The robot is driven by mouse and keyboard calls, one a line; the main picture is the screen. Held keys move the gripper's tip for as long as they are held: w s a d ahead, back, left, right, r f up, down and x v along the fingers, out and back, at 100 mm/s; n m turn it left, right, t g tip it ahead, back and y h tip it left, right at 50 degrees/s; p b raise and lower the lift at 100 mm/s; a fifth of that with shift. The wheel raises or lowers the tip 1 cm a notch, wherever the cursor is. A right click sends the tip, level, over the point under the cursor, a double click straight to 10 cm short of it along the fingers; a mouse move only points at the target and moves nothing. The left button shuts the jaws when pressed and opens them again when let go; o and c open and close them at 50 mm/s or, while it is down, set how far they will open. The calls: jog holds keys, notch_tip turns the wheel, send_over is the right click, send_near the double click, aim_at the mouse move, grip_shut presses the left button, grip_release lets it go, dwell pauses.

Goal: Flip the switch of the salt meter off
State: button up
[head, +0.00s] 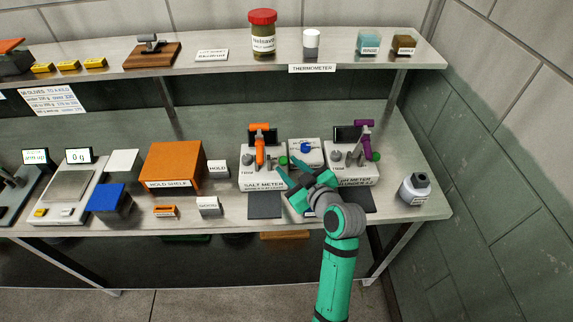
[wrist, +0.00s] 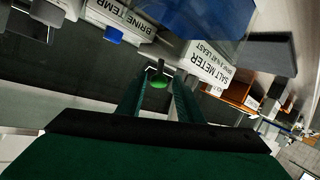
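The salt meter (head: 264,181) is a white box with a dark screen, an orange probe holder and grey knobs, on the bench right of centre. A green-tipped lever (head: 283,160), seemingly its switch, is at its right side. My gripper (head: 290,170) reaches over the meter's front right corner. In the wrist view the salt meter's label (wrist: 208,63) appears upside down. The green tip (wrist: 159,82) shows between my two parted fingers (wrist: 157,98), with visible gaps to either side. I cannot tell the depth between tip and fingers, or the switch position.
A white brine temp unit (head: 306,150) with a blue knob stands close right of the salt meter. Beyond it is the pH meter (head: 352,178) with a purple holder. An orange hold shelf (head: 173,165) stands left.

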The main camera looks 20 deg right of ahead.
jog(key=v, duration=0.8)
jog(key=shift+s, duration=0.15)
